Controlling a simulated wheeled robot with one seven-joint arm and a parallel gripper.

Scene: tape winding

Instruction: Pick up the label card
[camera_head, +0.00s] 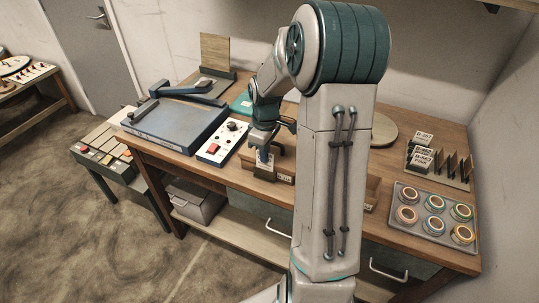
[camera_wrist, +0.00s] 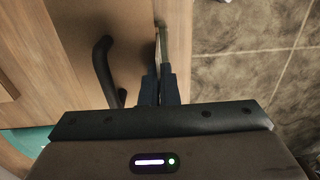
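My gripper (camera_head: 264,158) points down at the front edge of the wooden workbench. In the wrist view its two dark fingers (camera_wrist: 159,80) are close together, with a thin pale strip (camera_wrist: 158,42) seen edge-on at their tips. I cannot tell whether this strip is a card or a finger pad, nor whether it is gripped. White printed cards (camera_head: 422,139) stand in a dark-slotted rack at the bench's right; another card (camera_head: 421,160) stands in front. Small white labels (camera_head: 285,178) show on the bench's front ledge, beside my gripper. Which card is the label card is unclear.
A grey tray (camera_head: 433,238) of ringed rolls lies at the front right. A white control box (camera_head: 222,142) with a red button and a blue-grey flat machine (camera_head: 176,124) stand left of my gripper. My arm hides the bench's middle. A black curved handle (camera_wrist: 104,68) is left of the fingers.

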